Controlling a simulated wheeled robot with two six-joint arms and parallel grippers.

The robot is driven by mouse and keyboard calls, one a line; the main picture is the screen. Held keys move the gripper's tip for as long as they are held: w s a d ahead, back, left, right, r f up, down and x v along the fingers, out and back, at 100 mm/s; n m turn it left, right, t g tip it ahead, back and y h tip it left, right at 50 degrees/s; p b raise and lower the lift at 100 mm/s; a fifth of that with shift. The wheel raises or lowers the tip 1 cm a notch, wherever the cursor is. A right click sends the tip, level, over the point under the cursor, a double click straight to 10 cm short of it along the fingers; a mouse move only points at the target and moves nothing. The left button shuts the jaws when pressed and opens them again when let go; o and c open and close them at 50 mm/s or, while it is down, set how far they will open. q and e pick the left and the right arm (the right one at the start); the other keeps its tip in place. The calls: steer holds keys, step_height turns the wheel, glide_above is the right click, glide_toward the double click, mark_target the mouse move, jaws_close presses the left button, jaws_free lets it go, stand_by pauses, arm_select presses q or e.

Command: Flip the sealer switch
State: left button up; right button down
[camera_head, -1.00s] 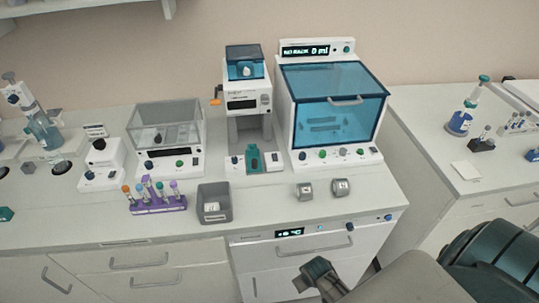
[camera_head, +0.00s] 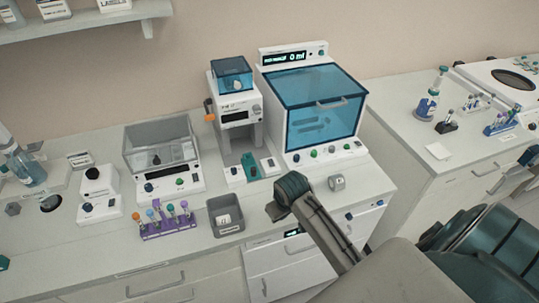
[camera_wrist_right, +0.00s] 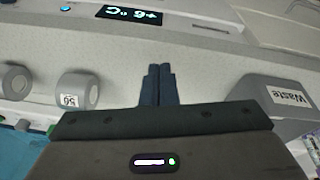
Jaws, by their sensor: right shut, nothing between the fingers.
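A tall white machine (camera_head: 235,115) with a blue lid and an orange side knob stands mid-counter; it appears to be the sealer. A teal block (camera_head: 250,164) sits at its base. A small dark switch-like part (camera_head: 270,162) is on the base's right side, too small to read its position. My right gripper (camera_wrist_right: 157,85) is shut and empty, over the counter's front area between the waste bin and the grey weights. In the head view, my right arm comes in from the lower right, its end in front of the machine and apart from it. My left gripper is out of view.
A grey waste bin (camera_head: 226,217) and a purple tube rack (camera_head: 168,226) stand left of my right arm's end. A grey weight (camera_head: 337,182) is on its right; two weights show in the wrist view (camera_wrist_right: 76,90). A blue-windowed cabinet (camera_head: 312,110) stands right of the machine.

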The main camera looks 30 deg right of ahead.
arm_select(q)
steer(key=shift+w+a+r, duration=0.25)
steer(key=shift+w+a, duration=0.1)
arm_select(e)
steer(key=w+d+r+m, duration=0.1)
steer(key=w+d+r, duration=0.3)
steer(key=w+r, duration=0.4)
steer(key=w+d+r+m, duration=0.1)
steer(key=w+d+r, duration=0.4)
steer(key=w, duration=0.6)
step_height(320, 180, up, 3)
steer(key=shift+w+f+m+g+y, duration=0.1)
steer(key=shift+w+m+g+y, duration=0.2)
steer(key=shift+g, duration=0.1)
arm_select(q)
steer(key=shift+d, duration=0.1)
arm_select(e)
steer(key=shift+s, duration=0.1)
